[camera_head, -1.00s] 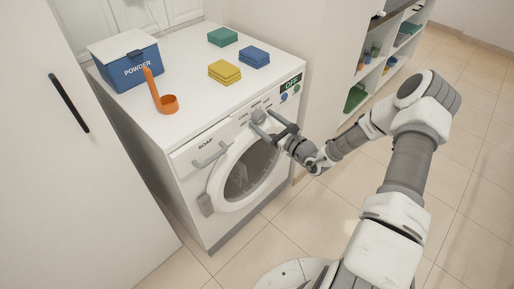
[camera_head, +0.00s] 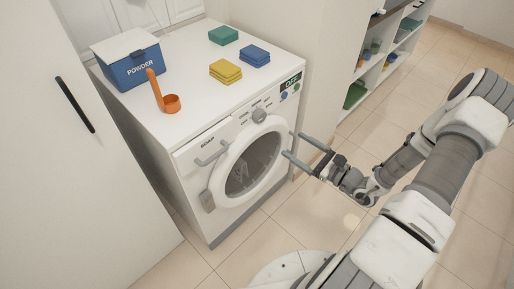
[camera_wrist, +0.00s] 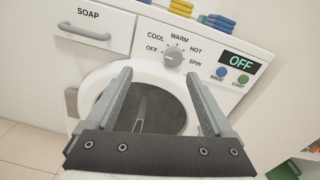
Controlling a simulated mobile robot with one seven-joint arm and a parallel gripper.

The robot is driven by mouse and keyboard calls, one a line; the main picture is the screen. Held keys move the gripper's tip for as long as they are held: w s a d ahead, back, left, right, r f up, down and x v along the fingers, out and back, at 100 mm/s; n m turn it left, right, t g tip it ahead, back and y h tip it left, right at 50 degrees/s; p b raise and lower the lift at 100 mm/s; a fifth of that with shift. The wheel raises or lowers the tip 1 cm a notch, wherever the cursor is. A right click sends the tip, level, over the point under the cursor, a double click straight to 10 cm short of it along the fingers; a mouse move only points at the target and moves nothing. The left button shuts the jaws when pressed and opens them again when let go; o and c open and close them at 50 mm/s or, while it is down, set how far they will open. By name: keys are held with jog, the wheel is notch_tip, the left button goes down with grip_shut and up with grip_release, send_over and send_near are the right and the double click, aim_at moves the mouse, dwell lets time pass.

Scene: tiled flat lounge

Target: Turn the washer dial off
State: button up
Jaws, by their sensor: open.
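The washer dial (camera_head: 259,115) is a grey round knob on the control panel, above the door. In the wrist view the dial (camera_wrist: 174,55) sits among the labels OFF, COOL, WARM, HOT and SPIN; which label it points to is too small to tell surely. The washer display (camera_wrist: 240,62) reads OFF. The washer (camera_head: 190,150) is white with a round door (camera_head: 250,168). My gripper (camera_head: 293,144) is open and empty, in front of the washer and apart from the dial. In the wrist view my gripper's fingers (camera_wrist: 157,76) stand wide apart below the dial.
The soap drawer (camera_wrist: 92,28) is shut. On the washer top are a blue powder box (camera_head: 132,68), an orange scoop (camera_head: 170,102) and folded green, yellow and blue cloths (camera_head: 225,71). Open shelves (camera_head: 375,65) stand behind at right. The tiled floor (camera_head: 320,215) is clear.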

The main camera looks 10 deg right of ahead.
jog(key=s+a+r+n+g+p, duration=0.3)
jog(key=s+a+r+n+g, duration=0.8)
jog(key=a+r+n+g, duration=0.3)
jog(key=shift+s+r+n+p, duration=0.15)
jog(key=shift+r+n+p, duration=0.25)
jog(key=shift+n, duration=0.3)
jog(key=shift+a, duration=0.1)
